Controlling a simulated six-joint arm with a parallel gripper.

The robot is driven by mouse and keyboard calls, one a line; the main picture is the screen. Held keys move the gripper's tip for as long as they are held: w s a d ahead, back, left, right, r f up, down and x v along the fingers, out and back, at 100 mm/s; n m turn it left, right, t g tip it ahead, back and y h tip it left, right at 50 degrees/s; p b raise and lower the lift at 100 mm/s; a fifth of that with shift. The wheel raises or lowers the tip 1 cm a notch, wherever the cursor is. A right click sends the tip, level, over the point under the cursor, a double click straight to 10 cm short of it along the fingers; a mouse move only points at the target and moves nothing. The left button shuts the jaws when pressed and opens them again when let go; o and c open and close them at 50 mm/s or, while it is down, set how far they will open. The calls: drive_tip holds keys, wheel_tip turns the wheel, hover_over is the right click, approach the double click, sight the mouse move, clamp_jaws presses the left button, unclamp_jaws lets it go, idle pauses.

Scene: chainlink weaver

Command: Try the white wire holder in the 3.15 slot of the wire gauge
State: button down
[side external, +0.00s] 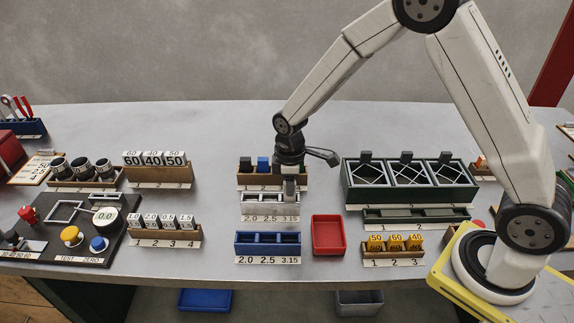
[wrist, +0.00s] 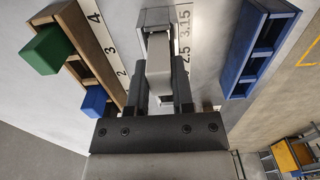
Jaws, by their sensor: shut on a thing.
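My gripper (side external: 289,178) is shut on the white wire holder (wrist: 160,62), which also shows below the jaws in the side view (side external: 290,193). The gripper points down over the right end of the wire gauge (side external: 256,200), a grey block marked 2.0, 2.5 and 3.15. In the wrist view the holder is between the two fingers (wrist: 162,78), lined up with the gauge end (wrist: 157,16) near the 3.15 mark. The holder's lower end is hidden, so I cannot tell how deep it is in the slot.
A wooden rack (side external: 262,184) behind the gauge holds coloured blocks, including a green one (wrist: 48,50) and a blue one (wrist: 95,101). A blue tray (side external: 267,243) marked 2.0, 2.5, 3.15 stands in front. A red tray (side external: 329,235) and dark green racks (side external: 411,183) are to the right.

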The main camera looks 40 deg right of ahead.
drive_tip(key=shift+f, duration=0.1)
drive_tip(key=shift+c, duration=2)
unclamp_jaws()
drive_tip(key=shift+r, duration=3.95)
drive_tip(key=shift+s+d+r+m, duration=0.1)
drive_tip(key=shift+s+d+m, duration=0.15)
drive_tip(key=shift+s+m, duration=0.25)
drive_tip(key=s+d+m+t, duration=0.2)
drive_tip(key=s+m, duration=0.6)
drive_tip(key=s, duration=0.6)
drive_tip(key=shift+s+d+t, duration=0.15)
drive_tip(key=shift+d+t, duration=0.15)
drive_tip(key=shift+d, duration=0.55)
